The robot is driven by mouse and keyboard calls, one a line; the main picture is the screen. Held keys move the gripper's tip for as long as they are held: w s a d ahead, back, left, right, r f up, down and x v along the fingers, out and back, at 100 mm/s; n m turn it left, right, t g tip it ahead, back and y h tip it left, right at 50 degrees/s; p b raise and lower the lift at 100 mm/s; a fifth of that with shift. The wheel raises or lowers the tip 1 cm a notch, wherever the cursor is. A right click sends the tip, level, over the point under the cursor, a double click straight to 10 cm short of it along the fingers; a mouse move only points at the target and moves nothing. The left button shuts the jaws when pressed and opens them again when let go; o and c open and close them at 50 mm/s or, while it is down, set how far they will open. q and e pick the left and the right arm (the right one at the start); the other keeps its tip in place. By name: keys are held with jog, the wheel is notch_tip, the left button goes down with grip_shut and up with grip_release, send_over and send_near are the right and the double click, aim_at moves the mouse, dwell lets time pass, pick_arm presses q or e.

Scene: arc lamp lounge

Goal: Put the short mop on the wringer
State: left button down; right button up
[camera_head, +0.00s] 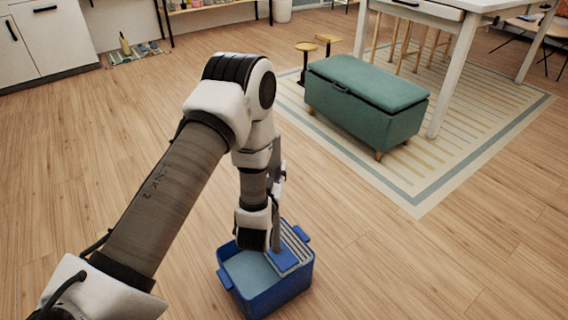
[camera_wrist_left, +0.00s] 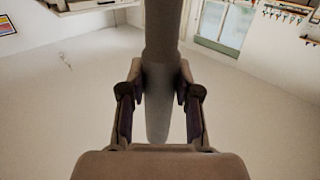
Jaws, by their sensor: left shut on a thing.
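The blue bucket (camera_head: 266,300) stands on the floor, with an open basin on its left and a slatted grey wringer (camera_head: 298,243) on its right. The short mop has a grey handle (camera_head: 276,232) and a flat blue head (camera_head: 284,260). The mop is upright, its head at the slatted wringer; I cannot tell whether it presses on it. My left gripper (camera_head: 279,186) is shut on the handle, partly hidden behind my wrist. In the left wrist view the handle (camera_wrist_left: 162,60) stands between the fingers (camera_wrist_left: 160,98). My right gripper is not in view.
A green storage bench (camera_head: 365,100) stands on a striped rug (camera_head: 425,190) behind the bucket, with a white table (camera_head: 450,20) beyond. White cabinets (camera_head: 45,40) are at the back left. The wooden floor around the bucket is clear.

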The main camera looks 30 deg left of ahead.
pick_arm(q)
jog(key=w+a+f+b, duration=0.1)
jog(key=w+f+b, duration=0.1)
jog(key=w+f, duration=0.2)
jog(key=shift+d+f+x, duration=0.25)
jog(key=shift+x, duration=1.55)
jog(key=c, duration=0.8)
grip_release()
jog(key=shift+w, duration=0.1)
jog(key=shift+r, duration=0.15)
